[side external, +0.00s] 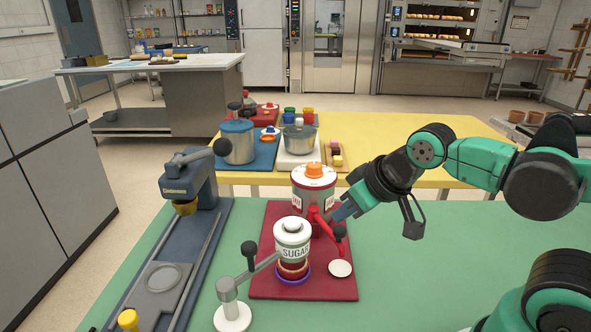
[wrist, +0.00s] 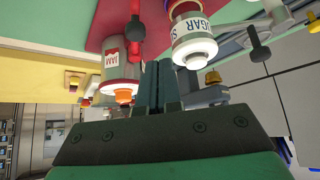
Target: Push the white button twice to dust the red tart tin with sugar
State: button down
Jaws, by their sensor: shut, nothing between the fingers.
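The white button (side external: 292,224) tops the sugar canister (side external: 293,243), left of my gripper. In the wrist view the sugar canister (wrist: 193,38) hangs upside down at upper right, its pale button (wrist: 200,60) lowest. Under the canister, a red rim that may be the red tart tin (side external: 293,269) shows above a purple ring (side external: 291,277); it is mostly hidden. My gripper (side external: 339,213) is shut and empty, in front of the jam canister and apart from the white button. Its fingertips (wrist: 158,68) point between the two canisters in the wrist view.
The jam canister (side external: 313,190) with an orange button (side external: 314,169) stands behind. A red spout or lever (side external: 322,222) and a white disc (side external: 340,268) are on the red board (side external: 262,283). A grey lever stand (side external: 231,300) and blue press (side external: 189,182) stand left.

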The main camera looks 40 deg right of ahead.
aim_at(297, 224)
jog(key=w+a+r+n+t, duration=0.2)
jog(key=w+a+r+n, duration=0.2)
jog(key=w+r+n, duration=0.2)
notch_tip(297, 224, up, 3)
jog(key=shift+a+n, duration=0.15)
jog(key=shift+n, duration=1.05)
jog(key=shift+f, duration=0.1)
jog(key=shift+f, duration=4.35)
jog(key=shift+f, duration=0.4)
jog(key=shift+f, duration=0.45)
jog(key=shift+r, duration=0.9)
